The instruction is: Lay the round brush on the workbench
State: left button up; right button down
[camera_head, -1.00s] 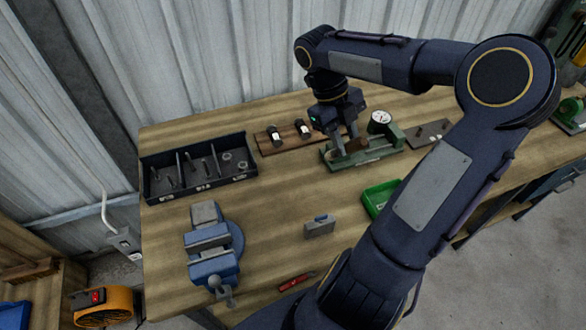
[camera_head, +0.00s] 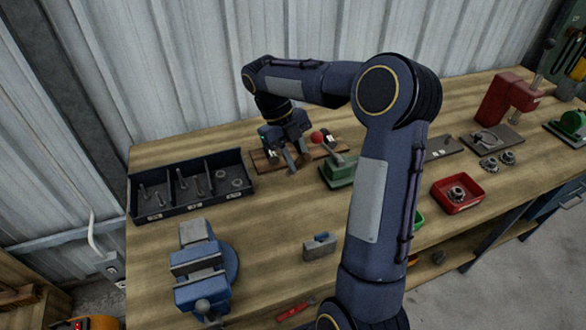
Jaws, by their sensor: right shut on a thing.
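My right gripper (camera_head: 294,165) points down over a wooden board (camera_head: 260,166) at the back of the workbench (camera_head: 265,215). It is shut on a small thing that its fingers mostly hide. I cannot make out the shape of this thing or whether it touches the board. I cannot pick out the round brush for certain anywhere. Small dark pieces with white marks show on the board on either side of the gripper. My left gripper is not in view.
A dark divided tray (camera_head: 190,205) with metal parts and a blue vise (camera_head: 200,270) stand at left. A green fixture (camera_head: 340,172) is right of the gripper. A grey block (camera_head: 319,248) and a red tray (camera_head: 458,207) stand nearer. The bench's left-centre is clear.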

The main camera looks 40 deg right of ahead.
aim_at(293, 174)
jog(key=shift+w+a+f, duration=0.1)
jog(key=shift+w+f, duration=0.2)
jog(key=shift+f, duration=0.1)
jog(key=shift+w+f, duration=0.15)
jog(key=shift+f, duration=1.55)
jog(key=shift+f, duration=0.15)
jog(key=c, duration=1.2)
grip_release()
jog(key=shift+o, duration=0.2)
